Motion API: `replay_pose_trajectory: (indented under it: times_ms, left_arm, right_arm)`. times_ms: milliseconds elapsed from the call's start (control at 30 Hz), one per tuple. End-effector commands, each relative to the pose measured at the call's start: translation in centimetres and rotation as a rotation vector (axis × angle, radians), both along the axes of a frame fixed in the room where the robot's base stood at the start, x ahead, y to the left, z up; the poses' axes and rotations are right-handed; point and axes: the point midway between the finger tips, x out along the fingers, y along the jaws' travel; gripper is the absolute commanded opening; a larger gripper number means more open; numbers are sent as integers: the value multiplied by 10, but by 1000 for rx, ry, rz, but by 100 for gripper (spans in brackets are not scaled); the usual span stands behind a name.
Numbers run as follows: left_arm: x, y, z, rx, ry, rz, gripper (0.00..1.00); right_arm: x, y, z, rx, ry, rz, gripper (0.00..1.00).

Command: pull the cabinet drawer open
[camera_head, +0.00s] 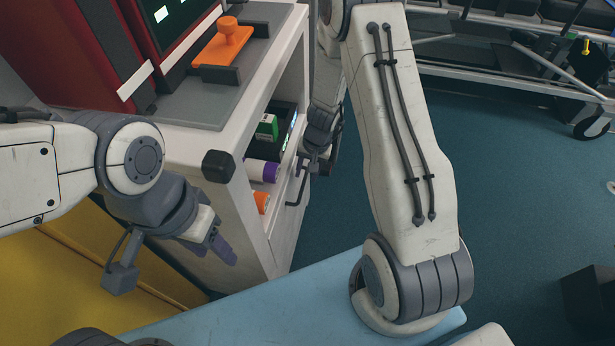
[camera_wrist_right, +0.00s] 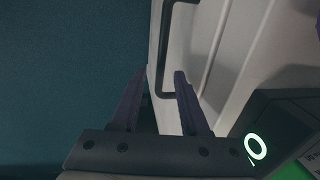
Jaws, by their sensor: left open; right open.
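The white cabinet (camera_head: 184,148) stands left of centre in the head view, with a dark handle (camera_head: 298,190) on its right-hand side. In the right wrist view the dark bar of the handle (camera_wrist_right: 165,48) runs along the pale drawer front (camera_wrist_right: 200,50). The drawer looks shut, though little of its edge shows. My right gripper (camera_head: 310,168) is open beside the handle. Its two fingers (camera_wrist_right: 160,75) point toward the handle in the wrist view, with the bar ahead of the gap; I cannot tell whether they touch. My left gripper (camera_head: 224,245) is open and empty in front of the cabinet's near side.
An orange handled block (camera_head: 222,46) sits on the cabinet top. A green-and-white box (camera_head: 267,127) and a purple-capped roll (camera_head: 263,171) lie on the open shelf. A blue surface (camera_head: 270,304) lies in front.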

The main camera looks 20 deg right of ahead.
Motion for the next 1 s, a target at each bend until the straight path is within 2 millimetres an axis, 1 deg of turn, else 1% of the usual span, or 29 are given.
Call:
replay_pose_trajectory:
  times_ms: [33, 100, 367, 400, 467, 500, 533, 1000]
  left_arm:
    - [0, 0, -4, 0, 0, 0, 50]
    - [0, 0, -5, 0, 0, 0, 50]
    - [0, 0, -4, 0, 0, 0, 50]
    - [0, 0, -4, 0, 0, 0, 50]
    - [0, 0, -4, 0, 0, 0, 50]
    - [0, 0, -4, 0, 0, 0, 50]
    - [0, 0, -4, 0, 0, 0, 50]
    - [0, 0, -4, 0, 0, 0, 50]
  right_arm:
    - [1, 1, -6, 0, 0, 1, 45]
    - [1, 2, -8, -1, -1, 2, 45]
    - [2, 4, -8, 0, -1, 4, 45]
    - [2, 4, -8, 0, -1, 4, 41]
    - [2, 4, -8, 0, -1, 4, 18]
    - [2, 4, -8, 0, -1, 4, 3]
    - [2, 4, -8, -1, -1, 5, 0]
    - [1, 4, -8, 0, 0, 5, 0]
